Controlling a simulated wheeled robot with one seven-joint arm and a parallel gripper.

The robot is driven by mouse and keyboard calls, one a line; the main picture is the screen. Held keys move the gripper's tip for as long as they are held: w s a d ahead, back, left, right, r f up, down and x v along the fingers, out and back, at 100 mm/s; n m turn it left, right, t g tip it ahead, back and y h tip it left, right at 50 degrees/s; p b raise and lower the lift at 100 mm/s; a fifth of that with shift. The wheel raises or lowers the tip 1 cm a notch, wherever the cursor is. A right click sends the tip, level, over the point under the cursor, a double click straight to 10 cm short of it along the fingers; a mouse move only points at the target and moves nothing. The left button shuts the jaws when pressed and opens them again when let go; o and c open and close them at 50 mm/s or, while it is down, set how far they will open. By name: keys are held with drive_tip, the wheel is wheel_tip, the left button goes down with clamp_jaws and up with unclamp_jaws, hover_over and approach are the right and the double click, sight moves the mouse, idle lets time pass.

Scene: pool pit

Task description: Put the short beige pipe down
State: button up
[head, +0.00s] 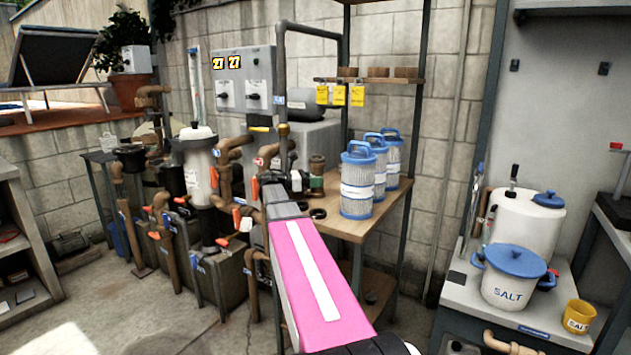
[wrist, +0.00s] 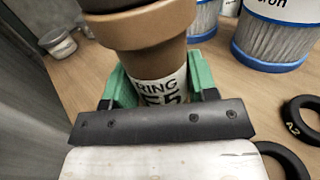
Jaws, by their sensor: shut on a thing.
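The short beige pipe (wrist: 150,62) is brownish with a wide collar and a white printed label, only partly readable. It stands upright between the green fingers of my gripper (wrist: 152,88), which is shut on it. In the head view the pipe (head: 317,164) and the green fingers of my gripper (head: 316,182) show over the wooden shelf top (head: 350,222), near its left side. The pipe's lower end is hidden behind my gripper in the wrist view, so I cannot tell whether it touches the wood.
Blue-capped filter cartridges (head: 357,182) stand right of the pipe. Black rings (wrist: 302,112) lie on the wood nearby, one marked A2. A small round container (wrist: 58,44) is at upper left in the wrist view. Upright pipes with orange handles (head: 163,232) crowd the left. Bare wood lies between.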

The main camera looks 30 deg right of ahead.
drive_tip(key=o, duration=0.9)
drive_tip(key=shift+f, duration=0.1)
drive_tip(key=shift+c, duration=0.2)
drive_tip(key=v, duration=1.2)
